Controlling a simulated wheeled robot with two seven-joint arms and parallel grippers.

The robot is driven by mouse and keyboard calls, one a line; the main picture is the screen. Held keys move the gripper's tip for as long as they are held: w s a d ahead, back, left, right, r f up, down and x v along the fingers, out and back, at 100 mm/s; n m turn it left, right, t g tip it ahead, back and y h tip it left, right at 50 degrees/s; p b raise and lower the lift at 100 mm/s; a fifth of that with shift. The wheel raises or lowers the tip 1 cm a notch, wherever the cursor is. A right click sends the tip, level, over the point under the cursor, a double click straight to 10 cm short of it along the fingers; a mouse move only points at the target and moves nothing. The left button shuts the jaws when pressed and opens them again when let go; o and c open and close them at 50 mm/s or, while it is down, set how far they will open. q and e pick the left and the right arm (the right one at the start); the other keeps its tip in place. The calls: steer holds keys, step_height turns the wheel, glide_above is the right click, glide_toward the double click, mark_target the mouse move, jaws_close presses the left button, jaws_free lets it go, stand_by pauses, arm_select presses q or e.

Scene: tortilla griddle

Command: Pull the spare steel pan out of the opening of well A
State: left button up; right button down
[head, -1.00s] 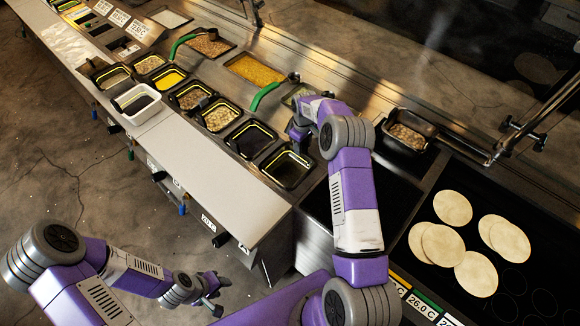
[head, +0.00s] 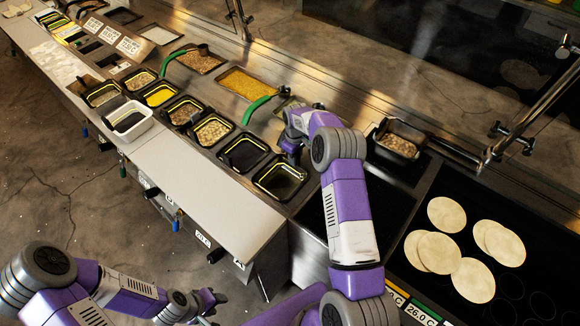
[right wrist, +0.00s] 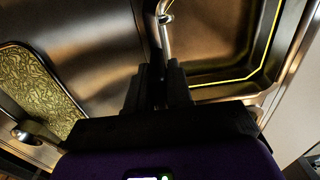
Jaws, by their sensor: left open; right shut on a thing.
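The steel pan (head: 268,190) is empty, with a yellow line around its inside, and sits level in the counter at the near end of the row of wells. It also fills the right side of the right wrist view (right wrist: 236,74). My right gripper (head: 292,150) is at its far edge, shut on what appears to be its narrow steel rim; the fingers hide the exact contact. Its fingers also show in the right wrist view (right wrist: 158,98). My left gripper (head: 212,299) is open and empty, low before the counter.
Food-filled pans (head: 212,132) continue up the row. A green handle (head: 258,104) lies near the yellow-filled well (head: 250,82). A dark griddle (head: 420,205) with several tortillas (head: 447,214) lies right.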

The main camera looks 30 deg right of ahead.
step_height(320, 180, up, 9)
steer(key=shift+r, duration=0.1)
step_height(320, 180, up, 2)
steer(key=shift+r+p, duration=0.2)
steer(key=shift+p, duration=0.35)
steer(key=shift+r+p, duration=0.5)
steer(key=shift+r, duration=0.1)
steer(key=shift+r+p, duration=1.3)
steer(key=shift+r, duration=0.2)
step_height(320, 180, up, 3)
steer(key=p, duration=0.2)
steer(key=shift+p, duration=0.35)
steer(key=shift+f, duration=0.1)
